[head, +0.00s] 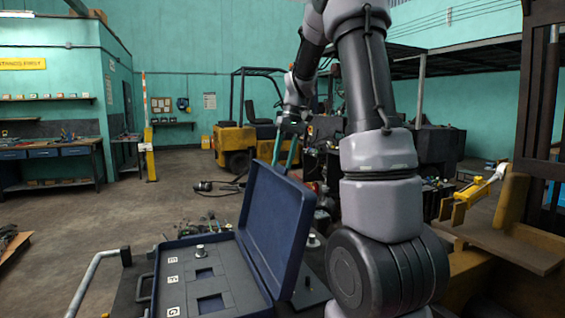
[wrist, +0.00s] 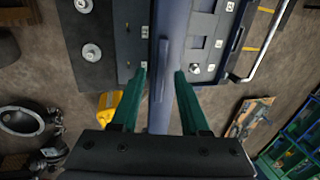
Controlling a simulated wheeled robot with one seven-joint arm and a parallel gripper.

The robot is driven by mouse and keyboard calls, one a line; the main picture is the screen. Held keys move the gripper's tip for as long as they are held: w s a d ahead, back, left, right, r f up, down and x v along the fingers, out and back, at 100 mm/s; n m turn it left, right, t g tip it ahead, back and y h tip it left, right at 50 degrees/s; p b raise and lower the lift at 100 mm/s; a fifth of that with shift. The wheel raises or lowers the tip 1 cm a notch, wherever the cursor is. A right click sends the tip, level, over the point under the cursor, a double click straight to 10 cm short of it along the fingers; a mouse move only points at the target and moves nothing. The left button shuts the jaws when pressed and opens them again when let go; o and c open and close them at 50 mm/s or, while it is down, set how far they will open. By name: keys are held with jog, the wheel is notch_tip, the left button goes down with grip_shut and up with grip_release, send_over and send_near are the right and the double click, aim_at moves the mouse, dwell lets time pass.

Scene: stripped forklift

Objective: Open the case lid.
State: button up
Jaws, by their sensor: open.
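The blue case (head: 215,285) lies at the lower middle of the head view, with grey foam, square cutouts and letter labels inside. Its lid (head: 278,225) stands raised, roughly upright and leaning a little right, with its inner face showing. In the wrist view the lid (wrist: 160,115) is seen nearly edge-on, with the case interior (wrist: 205,45) to its right. My gripper (head: 283,158) is above the lid's top edge, green fingers pointing down. In the wrist view my gripper (wrist: 161,72) is open, with one finger on each side of the lid; contact cannot be told.
A silver knobbed piece (head: 200,251) sits in the case. A dark plate with round metal pieces (wrist: 95,55) lies beyond the lid. A metal rail (head: 92,280) runs left of the case. A yellow forklift (head: 235,140) stands behind; the floor at left is open.

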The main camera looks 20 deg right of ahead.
jog(key=shift+a+f, duration=0.1)
jog(key=shift+f, duration=0.3)
grip_shut()
dwell(1.2)
